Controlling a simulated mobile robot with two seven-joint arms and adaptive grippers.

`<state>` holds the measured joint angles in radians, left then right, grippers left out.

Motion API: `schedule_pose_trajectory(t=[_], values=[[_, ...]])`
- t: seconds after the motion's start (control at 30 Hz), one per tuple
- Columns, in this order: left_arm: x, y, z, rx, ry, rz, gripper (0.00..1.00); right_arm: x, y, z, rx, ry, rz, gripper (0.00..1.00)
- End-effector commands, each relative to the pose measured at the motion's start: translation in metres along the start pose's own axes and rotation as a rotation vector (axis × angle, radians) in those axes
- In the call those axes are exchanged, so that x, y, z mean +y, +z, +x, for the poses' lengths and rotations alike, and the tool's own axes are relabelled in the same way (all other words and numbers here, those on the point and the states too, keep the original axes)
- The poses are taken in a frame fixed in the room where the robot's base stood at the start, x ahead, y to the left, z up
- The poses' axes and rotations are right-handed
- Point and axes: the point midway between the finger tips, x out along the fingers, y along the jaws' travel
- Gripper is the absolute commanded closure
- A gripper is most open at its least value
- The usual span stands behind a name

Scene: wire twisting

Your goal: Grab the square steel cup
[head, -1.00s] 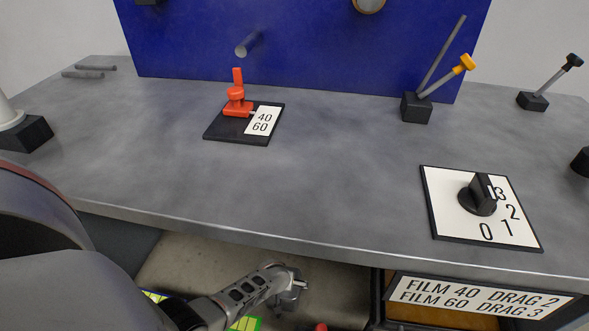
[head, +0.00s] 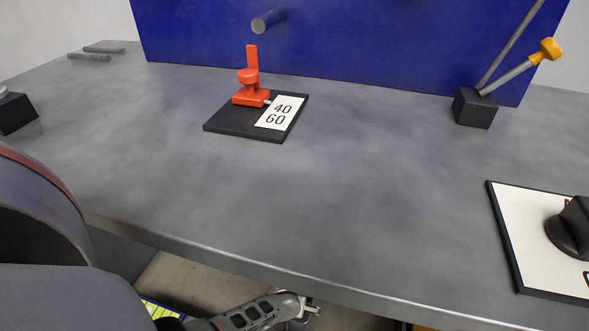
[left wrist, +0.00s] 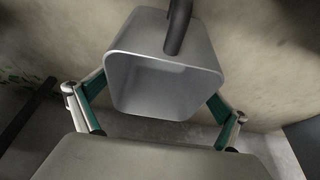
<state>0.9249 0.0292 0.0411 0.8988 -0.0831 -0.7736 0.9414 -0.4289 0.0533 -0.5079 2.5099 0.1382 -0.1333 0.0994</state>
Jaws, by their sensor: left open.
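The square steel cup (left wrist: 165,85) fills the middle of the left wrist view, its square opening facing the camera and a dark bar crossing its upper side. My left gripper (left wrist: 155,103) is open, with one green-padded finger on each side of the cup. I cannot tell whether either pad touches it. In the head view my left gripper (head: 306,308) is low, below the table's front edge; the cup does not show there. My right gripper is in neither view.
The grey table (head: 300,190) carries a red clamp (head: 250,85) on a black plate, a lever with an orange knob (head: 512,74) and a dial (head: 570,232) cut off at the right. A blue panel (head: 330,35) stands behind. The table's middle is clear.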

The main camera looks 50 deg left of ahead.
Motion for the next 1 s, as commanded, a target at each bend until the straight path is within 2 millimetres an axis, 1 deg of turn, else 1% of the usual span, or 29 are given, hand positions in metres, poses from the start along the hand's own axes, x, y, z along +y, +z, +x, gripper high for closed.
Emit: schedule_pose_trajectory(t=[0.2,0.97,1.0], values=[[0.0012,-0.0020,-0.0011,0.002,0.002,-0.001,0.00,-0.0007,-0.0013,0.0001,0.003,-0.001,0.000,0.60],[0.0006,0.0008,0.0038,0.001,0.001,-0.001,0.00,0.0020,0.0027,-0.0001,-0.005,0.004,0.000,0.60],[0.0007,0.0007,0.0038,0.001,0.001,-0.001,0.03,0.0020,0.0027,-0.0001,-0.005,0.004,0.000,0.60]])
